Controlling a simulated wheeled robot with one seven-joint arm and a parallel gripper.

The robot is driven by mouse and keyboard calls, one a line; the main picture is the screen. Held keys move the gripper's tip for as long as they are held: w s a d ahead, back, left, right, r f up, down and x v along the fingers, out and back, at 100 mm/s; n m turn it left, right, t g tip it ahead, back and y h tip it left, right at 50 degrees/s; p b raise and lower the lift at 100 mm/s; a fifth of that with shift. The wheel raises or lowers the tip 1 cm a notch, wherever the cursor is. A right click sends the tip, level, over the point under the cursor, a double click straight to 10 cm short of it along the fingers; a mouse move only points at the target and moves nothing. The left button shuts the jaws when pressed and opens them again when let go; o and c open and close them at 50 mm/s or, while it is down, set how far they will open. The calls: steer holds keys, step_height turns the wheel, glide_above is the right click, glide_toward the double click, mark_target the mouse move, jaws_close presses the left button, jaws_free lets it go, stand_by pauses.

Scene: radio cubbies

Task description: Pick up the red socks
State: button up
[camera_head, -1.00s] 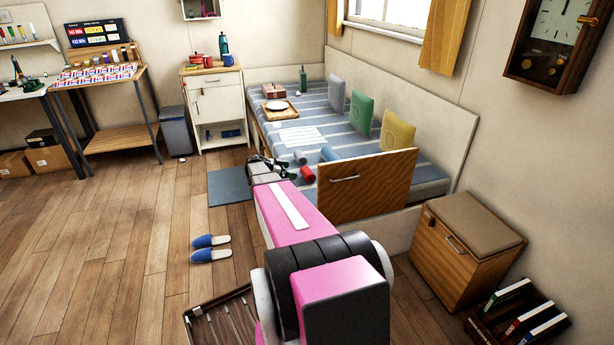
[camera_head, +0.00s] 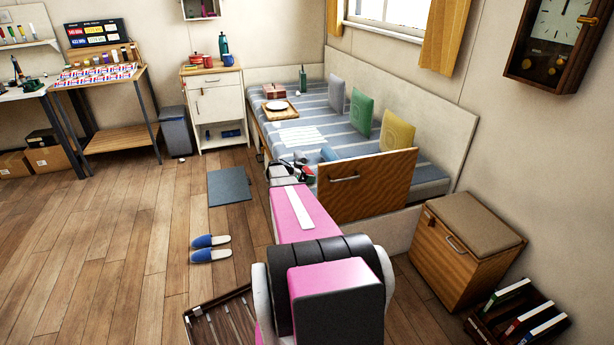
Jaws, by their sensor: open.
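The red socks (camera_head: 309,172) are a small red roll on the near edge of the striped bed (camera_head: 350,138), just left of the wooden panel. My gripper (camera_head: 302,168) is at the red socks and covers most of them; only a bit of red shows. The gripper is open. It is small and dark here, and I cannot tell whether its fingers are around the socks or just above them. A blue roll (camera_head: 328,154) lies just behind, close to the gripper.
A wooden panel with a handle (camera_head: 367,184) stands upright at the bed's front, close right of my arm. Cushions (camera_head: 362,110) and a tray (camera_head: 279,111) are farther back on the bed. Blue slippers (camera_head: 210,248) and a grey mat (camera_head: 229,186) lie on otherwise open floor at left.

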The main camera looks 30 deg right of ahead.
steer(key=c, duration=0.6)
steer(key=shift+r, duration=0.1)
